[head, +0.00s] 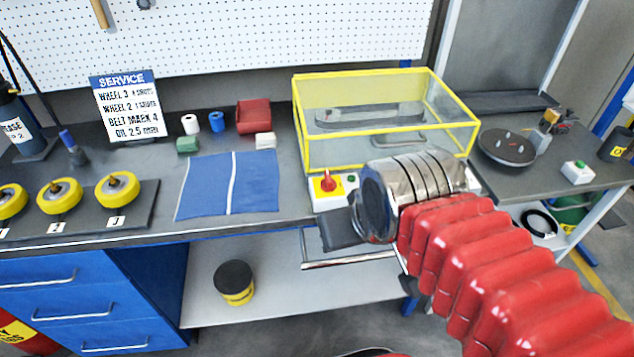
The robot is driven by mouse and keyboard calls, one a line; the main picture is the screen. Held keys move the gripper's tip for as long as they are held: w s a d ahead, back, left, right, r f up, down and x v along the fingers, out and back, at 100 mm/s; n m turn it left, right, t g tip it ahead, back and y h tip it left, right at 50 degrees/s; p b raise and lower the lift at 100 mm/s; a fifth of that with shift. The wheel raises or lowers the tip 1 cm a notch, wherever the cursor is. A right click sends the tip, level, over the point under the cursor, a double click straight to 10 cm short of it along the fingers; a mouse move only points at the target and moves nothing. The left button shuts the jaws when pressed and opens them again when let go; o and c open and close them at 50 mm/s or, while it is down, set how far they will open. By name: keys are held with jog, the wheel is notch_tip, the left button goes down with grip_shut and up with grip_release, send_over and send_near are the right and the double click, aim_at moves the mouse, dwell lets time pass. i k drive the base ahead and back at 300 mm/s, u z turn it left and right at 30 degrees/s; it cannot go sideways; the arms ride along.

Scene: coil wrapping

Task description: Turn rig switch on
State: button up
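A pale control box (330,203) sits at the front of the bench, below the yellow-framed clear rig cover (298,120). It carries a red rotary switch on a yellow plate (326,185) and a small green button (351,178). The switch's exact setting is too small to read. My gripper (338,234) is at the end of my red-sleeved arm, just below and right of the control box in the picture. Only a dark part of it shows, and whether its fingers are apart is hidden. I see nothing held in it. Contact with the box cannot be told.
A blue cloth (205,190) lies left of the box. Yellow wheels (60,195) sit on a dark rack further left. A round dark plate (507,147) and a white box with a green button (578,172) are on the right bench. A bucket (236,282) stands on the lower shelf.

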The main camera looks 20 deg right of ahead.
aim_at(327, 184)
jog(key=u, duration=0.35)
jog(key=k, duration=0.5)
jog(key=u, duration=0.9)
jog(key=k, duration=0.75)
jog(key=u, duration=0.4)
jog(key=i, duration=1.35)
jog(key=z, duration=0.65)
jog(key=i, duration=0.55)
jog(key=z, duration=0.9)
jog(key=i, duration=0.55)
jog(key=z, duration=0.4)
